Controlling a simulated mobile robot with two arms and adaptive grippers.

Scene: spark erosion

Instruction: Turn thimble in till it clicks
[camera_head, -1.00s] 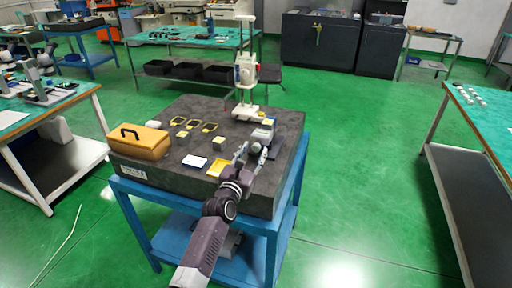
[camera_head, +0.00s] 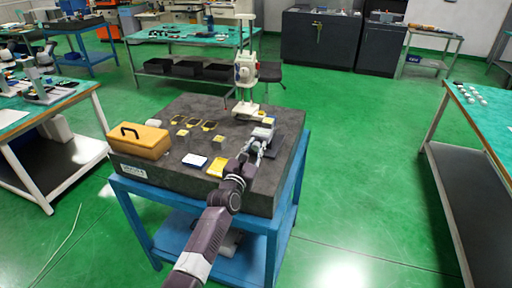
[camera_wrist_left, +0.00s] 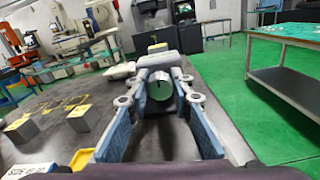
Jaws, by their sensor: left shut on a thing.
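The thimble (camera_wrist_left: 162,88) is a silvery cylinder seen end-on in the left wrist view, with a dark mark on its round end face. My left gripper (camera_wrist_left: 160,100) has its blue-padded fingers on either side of it and is shut on it. In the head view my left gripper (camera_head: 258,146) reaches the near end of a small grey and white device (camera_head: 264,131) on the dark granite plate (camera_head: 185,108). The gripper hides most of the thimble there. My right gripper is not in view.
A white stand (camera_head: 246,74) rises behind the device. To the left lie a yellow case (camera_head: 140,141), a yellow tray (camera_head: 217,168), a white-and-blue card (camera_head: 194,161) and small blocks (camera_head: 218,142). The plate's right edge is close to the device, with green floor beyond.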

